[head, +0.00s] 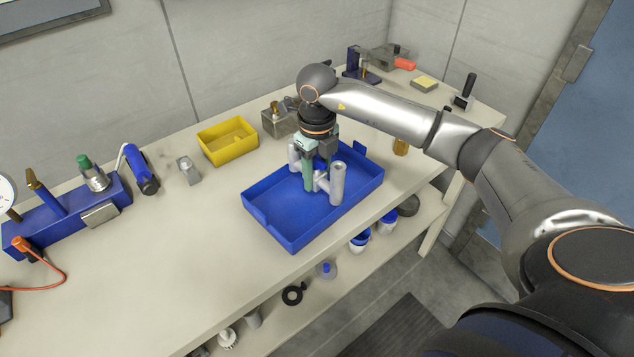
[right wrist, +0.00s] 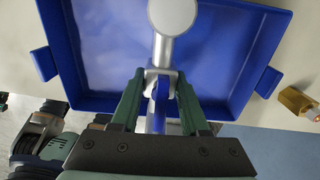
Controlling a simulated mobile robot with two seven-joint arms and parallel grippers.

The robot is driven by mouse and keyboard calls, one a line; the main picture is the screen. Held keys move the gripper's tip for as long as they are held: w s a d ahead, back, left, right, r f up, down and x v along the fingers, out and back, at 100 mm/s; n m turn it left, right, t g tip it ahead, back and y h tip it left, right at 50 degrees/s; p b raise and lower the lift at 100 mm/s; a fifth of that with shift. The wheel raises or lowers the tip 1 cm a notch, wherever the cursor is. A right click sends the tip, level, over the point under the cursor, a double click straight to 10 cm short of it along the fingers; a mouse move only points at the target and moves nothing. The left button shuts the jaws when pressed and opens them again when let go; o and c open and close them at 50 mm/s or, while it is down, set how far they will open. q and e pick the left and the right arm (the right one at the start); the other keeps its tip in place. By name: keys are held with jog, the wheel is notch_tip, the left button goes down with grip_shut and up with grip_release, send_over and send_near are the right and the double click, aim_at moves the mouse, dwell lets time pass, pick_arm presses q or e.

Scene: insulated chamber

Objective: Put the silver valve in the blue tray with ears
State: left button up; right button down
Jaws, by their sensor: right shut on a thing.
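The blue tray with ears (head: 270,222) stands on the bench in the middle of the head view. Its rim and both ears also show in the right wrist view (right wrist: 62,70). My right gripper (head: 312,180) points down over the tray's back right part. It is shut on the silver valve (head: 338,184), whose light grey cylinders stick out on both sides of the fingers. In the right wrist view the valve (right wrist: 168,50) sits between the green fingertips (right wrist: 158,90), over the tray. I cannot tell whether the valve touches the tray floor.
A yellow bin (head: 228,142) and a metal block (head: 279,120) stand behind the tray. A blue rack (head: 65,215) with tools is at the left. A brass fitting (head: 401,146) lies right of the tray.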

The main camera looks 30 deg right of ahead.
aim_at(317, 185)
notch_tip(317, 185, down, 3)
jog(key=shift+r+p, duration=0.15)
jog(key=shift+p, duration=0.15)
jog(key=shift+f, duration=0.25)
jog(key=shift+f, duration=0.1)
jog(key=shift+f, duration=0.15)
jog(key=shift+c, duration=2)
grip_release()
